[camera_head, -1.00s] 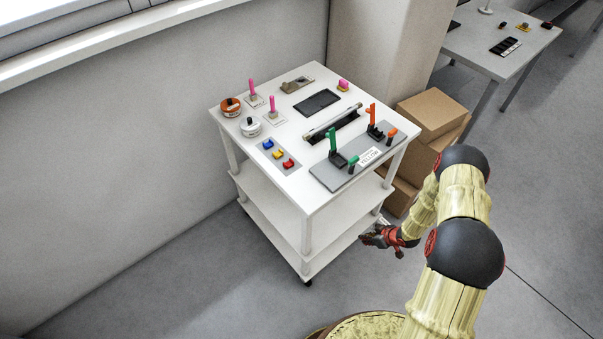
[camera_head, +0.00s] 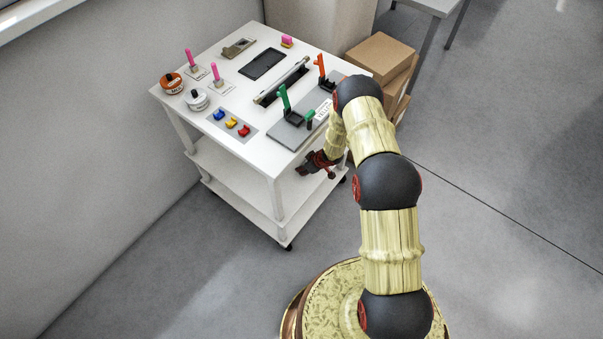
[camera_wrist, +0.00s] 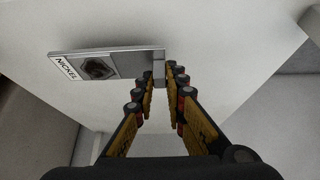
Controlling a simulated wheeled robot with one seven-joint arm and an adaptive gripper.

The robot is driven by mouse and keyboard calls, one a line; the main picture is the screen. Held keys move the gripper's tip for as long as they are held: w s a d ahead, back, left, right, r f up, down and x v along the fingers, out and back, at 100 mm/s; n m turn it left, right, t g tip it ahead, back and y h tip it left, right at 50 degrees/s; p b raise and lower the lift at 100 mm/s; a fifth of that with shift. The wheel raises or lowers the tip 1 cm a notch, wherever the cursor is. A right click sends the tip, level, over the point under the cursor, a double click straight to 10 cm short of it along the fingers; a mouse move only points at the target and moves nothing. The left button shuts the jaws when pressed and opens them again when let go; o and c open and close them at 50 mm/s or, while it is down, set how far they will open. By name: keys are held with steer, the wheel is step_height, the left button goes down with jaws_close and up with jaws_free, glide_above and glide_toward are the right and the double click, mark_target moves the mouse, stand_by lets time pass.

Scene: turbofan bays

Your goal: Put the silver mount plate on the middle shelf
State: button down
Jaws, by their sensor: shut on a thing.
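The silver mount plate (camera_wrist: 125,64) shows in the wrist view, a flat grey piece with a dark brownish patch and a white "NICKEL" label at its left end. My gripper (camera_wrist: 165,76) is shut on its right end, and the plate sticks out to the left. In the head view my gripper (camera_head: 316,163) is at the trolley's right side, below the level of its top; the plate cannot be made out there. The middle shelf (camera_head: 228,172) lies under the trolley top, partly hidden by the top and posts.
The white trolley top (camera_head: 228,62) holds several items, including a grey board (camera_head: 290,134) with green and orange holders near my arm. White posts stand at the trolley's corners. Cardboard boxes (camera_head: 378,57) stand behind it. The floor at right is clear.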

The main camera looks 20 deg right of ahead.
steer(key=shift+w+a, duration=0.3)
steer(key=shift+w, duration=0.15)
steer(key=shift+f+b, duration=0.85)
steer(key=shift+f, duration=0.8)
steer(key=shift+f, duration=0.1)
steer(key=c, duration=1.9)
jaws_free()
steer(key=shift+s, duration=0.1)
steer(key=shift+o, duration=0.4)
steer(key=p+v, duration=0.3)
steer(key=v, duration=0.9)
steer(key=shift+p, duration=0.35)
